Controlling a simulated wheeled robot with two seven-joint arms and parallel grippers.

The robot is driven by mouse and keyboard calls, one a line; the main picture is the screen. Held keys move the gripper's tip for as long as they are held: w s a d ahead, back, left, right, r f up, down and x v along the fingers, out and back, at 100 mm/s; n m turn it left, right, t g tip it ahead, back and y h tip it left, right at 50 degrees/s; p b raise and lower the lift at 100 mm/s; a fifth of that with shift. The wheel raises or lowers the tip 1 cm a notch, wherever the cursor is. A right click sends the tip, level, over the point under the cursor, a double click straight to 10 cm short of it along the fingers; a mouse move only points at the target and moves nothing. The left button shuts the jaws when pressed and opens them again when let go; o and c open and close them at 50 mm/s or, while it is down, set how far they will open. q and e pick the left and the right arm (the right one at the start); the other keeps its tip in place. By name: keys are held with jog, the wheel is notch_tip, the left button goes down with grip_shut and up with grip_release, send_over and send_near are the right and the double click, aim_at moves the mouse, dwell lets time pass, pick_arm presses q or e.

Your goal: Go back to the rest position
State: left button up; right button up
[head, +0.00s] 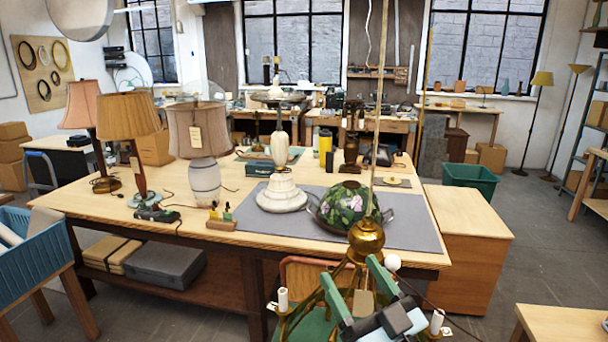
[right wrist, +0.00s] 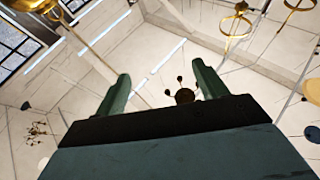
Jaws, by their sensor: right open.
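My right gripper (head: 349,268) is at the lower middle of the head view, its two dark green fingers pointing up and spread apart. It overlaps the hanging brass chandelier (head: 366,240) in the picture; whether they touch I cannot tell. The right wrist view also shows the gripper (right wrist: 161,73), with nothing between its fingers and the ceiling beyond. My left gripper is in neither view.
The workbench (head: 110,205) carries several lamps, a grey mat (head: 405,228) and a floral glass shade (head: 347,203). A blue crate (head: 30,245) stands at the left, a green bin (head: 470,179) at the back right. Floor at the right is partly clear.

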jog(key=s+d+f+m+g+h, duration=0.2)
jog(key=d+f+m+h, duration=0.2)
jog(key=d+f+h, duration=0.25)
jog(key=s+d+f+m+g+h, duration=0.2)
jog(key=d+f+m+g+h, duration=0.15)
jog(key=d+f+h, duration=0.3)
jog(key=s+d+f+n+g+y, duration=0.1)
jog(key=s+f+n+g, duration=0.1)
jog(key=s+f+g, duration=0.6)
jog(key=s+f+n+g+y, duration=0.1)
jog(key=s+f+n+g, duration=0.3)
jog(key=s, duration=0.8)
notch_tip(320, 180, down, 35)
jog(key=s+m+b, duration=0.2)
jog(key=b, duration=0.8)
jog(key=s+d+f+g+b, duration=0.1)
jog(key=s+f+b, duration=0.3)
jog(key=s+f, duration=0.4)
jog(key=s+d+f+g+b, duration=0.1)
jog(key=s+f+b, duration=0.3)
jog(key=s+f, duration=0.4)
notch_tip(320, 180, down, 8)
jog(key=shift+s+d+r+n, duration=0.2)
jog(key=shift+s+d+n, duration=0.15)
jog(key=shift+d, duration=0.15)
